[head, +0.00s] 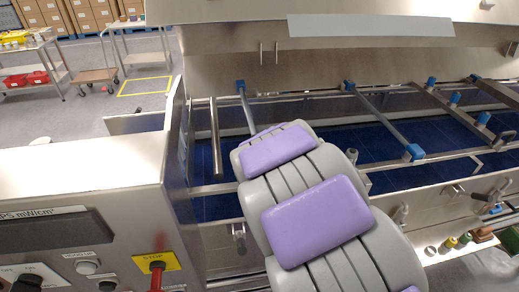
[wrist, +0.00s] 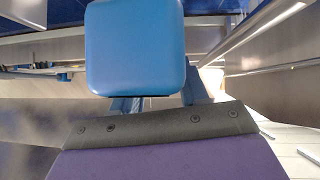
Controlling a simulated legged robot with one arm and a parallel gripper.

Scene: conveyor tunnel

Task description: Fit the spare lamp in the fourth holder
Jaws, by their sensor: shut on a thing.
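In the wrist view my gripper (wrist: 158,112) shows at the lower middle as a grey edge with purple below. It is shut on the spare lamp, whose blue end cap (wrist: 135,48) fills the upper middle. The cap hides the fingertips and most of the lamp. In the head view my grey and purple arm reaches into the open tunnel and hides my gripper. A tube with a blue cap (head: 240,86) runs down behind the arm's end; I cannot tell whether it is the held lamp. Another blue-capped lamp (head: 382,118) lies across the frame to the right.
More blue-capped lamps (head: 455,97) cross the rails at the far right, above the dark blue belt (head: 395,140). A bare steel bar (head: 215,138) stands left of my arm. The control panel (head: 95,245) is at front left. The raised steel hood (head: 330,65) is behind.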

